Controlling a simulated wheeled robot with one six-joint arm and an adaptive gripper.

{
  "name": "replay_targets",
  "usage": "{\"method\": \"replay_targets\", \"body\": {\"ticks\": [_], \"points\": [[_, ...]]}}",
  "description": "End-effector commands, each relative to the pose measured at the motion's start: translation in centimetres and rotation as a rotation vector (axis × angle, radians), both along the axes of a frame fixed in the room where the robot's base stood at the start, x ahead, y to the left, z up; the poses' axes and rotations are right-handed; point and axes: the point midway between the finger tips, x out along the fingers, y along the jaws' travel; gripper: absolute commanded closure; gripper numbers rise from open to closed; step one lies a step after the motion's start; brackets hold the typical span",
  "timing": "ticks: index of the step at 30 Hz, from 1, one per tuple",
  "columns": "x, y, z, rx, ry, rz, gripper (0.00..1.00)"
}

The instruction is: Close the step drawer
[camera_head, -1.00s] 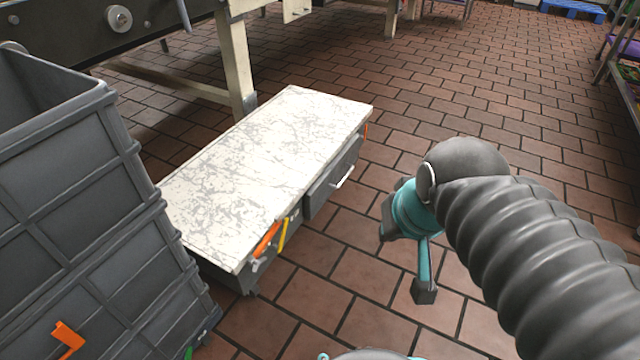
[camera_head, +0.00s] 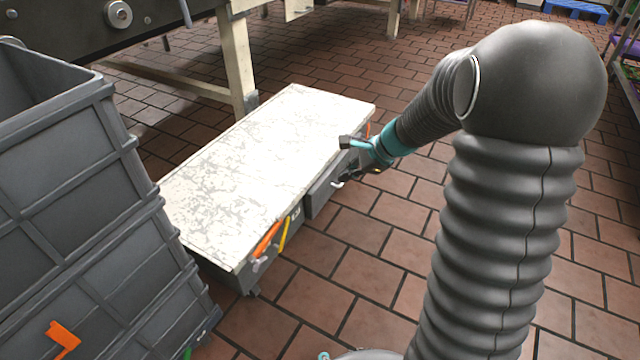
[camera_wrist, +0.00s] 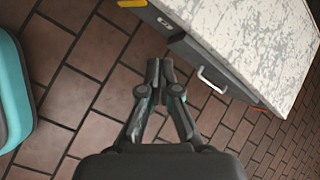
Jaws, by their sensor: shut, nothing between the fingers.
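The step (camera_head: 245,170) is a low bench with a worn white top and a grey front; it also shows in the wrist view (camera_wrist: 260,40). Its grey drawer (camera_head: 318,196) stands out a little from the front below the top. The drawer's pale bar handle (camera_wrist: 211,81) is clear in the wrist view, and partly hidden by my gripper in the head view. My gripper (camera_wrist: 158,66) is shut and empty, its fingertips in front of the drawer, left of the handle in the wrist view. Contact with the drawer cannot be told.
Stacked grey crates (camera_head: 80,190) stand close at the step's left end. A machine frame with a pale leg (camera_head: 238,65) is behind it. Orange (camera_head: 266,240) and yellow (camera_head: 285,234) items are at the step's front. The tiled floor (camera_head: 340,290) before it is clear.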

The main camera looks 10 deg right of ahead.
Motion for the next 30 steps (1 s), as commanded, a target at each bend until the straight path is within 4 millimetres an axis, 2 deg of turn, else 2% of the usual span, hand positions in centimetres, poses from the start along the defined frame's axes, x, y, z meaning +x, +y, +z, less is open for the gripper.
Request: {"method": "replay_targets", "body": {"ticks": [1, 6, 12, 20, 30], "points": [[1.4, -0.6, -2.1, 0.045, 0.041, -0.068, 1.0], [5.3, -2.4, -7.6, 0.185, 0.155, -0.292, 1.0], [7.9, -4.1, -12.4, 0.295, 0.245, -0.477, 1.0], [9.0, -4.4, -14.8, 0.337, 0.28, -0.549, 1.0], [11.2, -1.2, -18.8, 0.335, 0.281, -0.545, 1.0]]}}
